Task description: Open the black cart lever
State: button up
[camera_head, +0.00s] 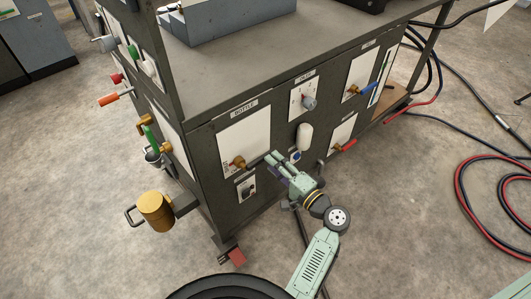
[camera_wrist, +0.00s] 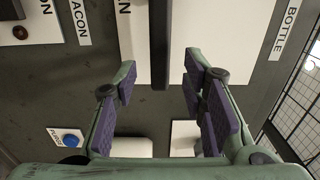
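The black lever (camera_head: 256,161) sticks out from a brass valve (camera_head: 238,162) on the white panel labelled BOTTLE, on the dark cart's side. In the wrist view the lever (camera_wrist: 161,45) is a dark bar coming down from the top edge, in line with the gap between my fingers. My gripper (camera_head: 269,158) is close to the lever's free end in the head view. In the wrist view my gripper (camera_wrist: 160,72) is open, with purple finger pads apart on either side of the lever's line. No contact shows, and I cannot tell the exact depth between pads and lever.
A grey knob (camera_head: 309,103), a blue lever (camera_head: 359,90) and a red lever (camera_head: 346,145) are further right. A brass canister (camera_head: 156,212) juts from the cart's left corner.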

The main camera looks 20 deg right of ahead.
jog(key=x, duration=0.5)
jog(key=shift+p, duration=0.4)
jog(key=shift+s, duration=0.1)
grip_shut()
dwell(0.4)
